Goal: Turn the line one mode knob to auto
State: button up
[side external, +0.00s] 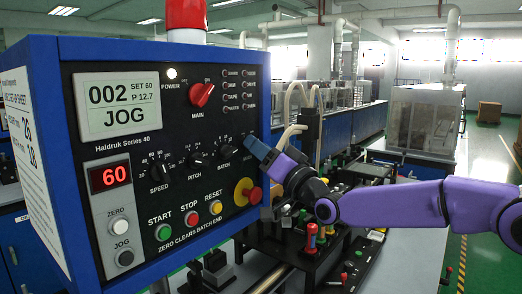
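A blue-framed control panel (140,215) fills the left of the side external view. Its display (118,107) reads 002, SET 60, P 12.7 and JOG. My gripper (257,149) is at the panel's right edge, to the right of the black batch knob (223,145). I see no knob labelled mode; the panel area behind my gripper is hidden. The finger gap does not show, so I cannot tell whether the gripper is open, or whether it touches or holds anything.
A red main knob (202,94), speed knob (159,171) and pitch knob (197,159) are on the panel. A red mushroom button (252,195) sits just below my gripper. Start (163,232), stop (191,218) and reset (216,207) buttons line the bottom. Machinery stands behind.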

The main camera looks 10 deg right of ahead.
grip_shut()
jog(key=shift+n+y, duration=0.4)
jog(key=shift+n, duration=0.1)
jog(key=n+g+y, duration=0.1)
jog(key=n+g, duration=0.1)
jog(key=n, duration=0.3)
jog(key=n+g+y, duration=0.2)
jog(key=n, duration=0.3)
jog(key=n+g+y, duration=0.2)
jog(key=n, duration=0.4)
jog(key=shift+w+d, duration=0.2)
jog(key=shift+n+y, duration=0.3)
jog(key=shift+n, duration=0.1)
